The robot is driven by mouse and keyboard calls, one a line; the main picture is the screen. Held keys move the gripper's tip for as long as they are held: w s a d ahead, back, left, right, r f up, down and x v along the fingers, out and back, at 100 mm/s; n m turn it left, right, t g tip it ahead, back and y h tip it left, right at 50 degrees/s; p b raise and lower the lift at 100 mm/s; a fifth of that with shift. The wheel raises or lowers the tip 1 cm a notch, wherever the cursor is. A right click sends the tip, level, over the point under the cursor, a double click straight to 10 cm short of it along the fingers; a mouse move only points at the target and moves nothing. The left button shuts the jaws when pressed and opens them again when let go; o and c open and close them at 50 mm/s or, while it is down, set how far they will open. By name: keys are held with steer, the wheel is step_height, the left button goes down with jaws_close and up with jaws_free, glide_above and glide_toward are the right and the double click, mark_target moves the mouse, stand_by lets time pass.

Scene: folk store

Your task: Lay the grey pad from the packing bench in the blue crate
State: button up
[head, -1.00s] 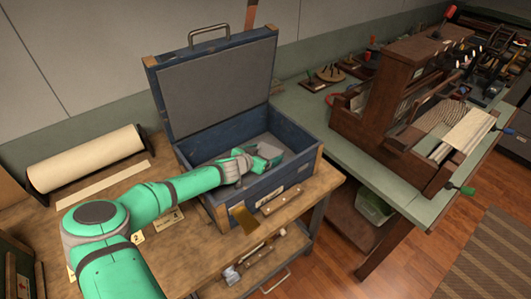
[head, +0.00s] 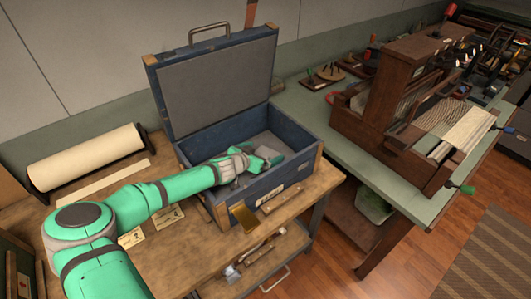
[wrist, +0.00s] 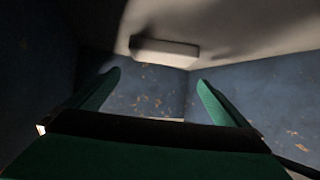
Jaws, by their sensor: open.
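The blue crate (head: 197,151) stands open on the wooden bench, with its grey-lined lid (head: 220,92) raised at the back. My gripper (head: 275,155) is inside the crate, low between its walls, fingers apart. In the wrist view both green fingers (wrist: 155,85) show apart with nothing between them. A pale grey block, seemingly the grey pad (wrist: 165,53), lies beyond the fingertips against a grey surface, near the blue walls. In the head view a grey surface shows behind my fingers; I cannot tell pad from lining there.
A paper roll (head: 85,157) lies at the bench's back left. Small cards (head: 168,216) lie in front of the crate. A green table (head: 310,107) with a wooden loom (head: 395,105) stands to the right. Blue crate walls are close around my gripper.

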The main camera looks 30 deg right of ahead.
steer(key=v, duration=0.4)
steer(key=shift+s+a+r, duration=0.15)
steer(key=shift+a+r, duration=0.05)
steer(key=shift+a, duration=0.15)
steer(key=shift+s+a+r, duration=0.1)
steer(key=shift+a, duration=0.1)
